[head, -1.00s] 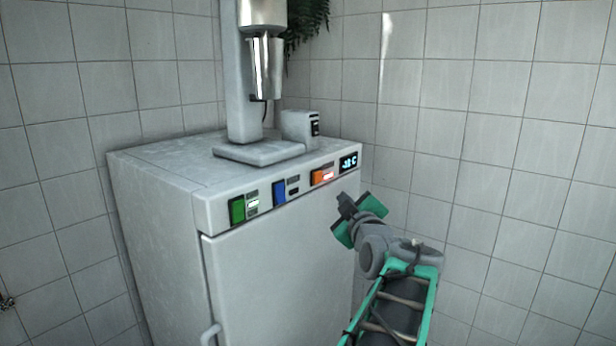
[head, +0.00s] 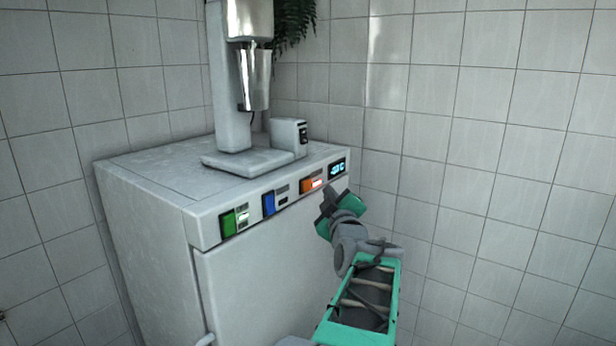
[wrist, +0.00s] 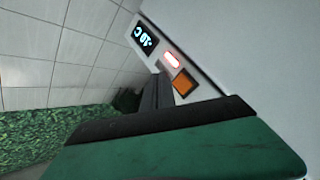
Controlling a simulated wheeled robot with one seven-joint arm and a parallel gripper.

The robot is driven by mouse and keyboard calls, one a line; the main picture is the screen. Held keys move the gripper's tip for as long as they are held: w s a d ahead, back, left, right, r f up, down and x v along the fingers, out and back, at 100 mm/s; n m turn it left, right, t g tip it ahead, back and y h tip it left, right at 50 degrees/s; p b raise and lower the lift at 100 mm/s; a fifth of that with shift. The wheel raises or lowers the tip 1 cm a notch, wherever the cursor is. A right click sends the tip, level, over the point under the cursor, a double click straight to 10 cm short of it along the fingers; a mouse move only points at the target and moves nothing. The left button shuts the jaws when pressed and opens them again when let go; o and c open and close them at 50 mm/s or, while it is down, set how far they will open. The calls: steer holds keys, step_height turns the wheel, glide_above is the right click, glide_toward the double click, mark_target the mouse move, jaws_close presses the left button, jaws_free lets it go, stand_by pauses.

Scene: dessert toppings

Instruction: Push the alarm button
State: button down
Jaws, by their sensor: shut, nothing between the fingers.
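An orange button (head: 306,185) with a lit reddish lamp beside it sits on the front panel of the grey cabinet, right of a blue button (head: 269,204) and a green button (head: 228,223). No alarm label can be read. My gripper (head: 325,194) is shut and empty, just in front of the panel and close to the orange button's lower right. In the wrist view the orange button (wrist: 185,83) lies right of my fingertips (wrist: 157,82), with the lamp above it. A gap to the button seems to show; its depth is unclear.
The cabinet (head: 150,205) carries a drink mixer (head: 233,130) with a metal cup on top. A lit display (head: 338,168) is right of the orange button. Tiled walls stand behind and to the right. A plant (head: 293,25) hangs at the top.

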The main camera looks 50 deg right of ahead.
mark_target(306, 186)
steer(key=shift+w+a+b, duration=0.1)
steer(key=shift+w+b, duration=0.5)
steer(key=shift+w, duration=0.9)
steer(key=shift+f, duration=0.1)
stand_by(0.7)
steer(key=shift+w+a+b, duration=0.1)
steer(key=shift+w+b, duration=0.35)
steer(key=shift+b, duration=0.15)
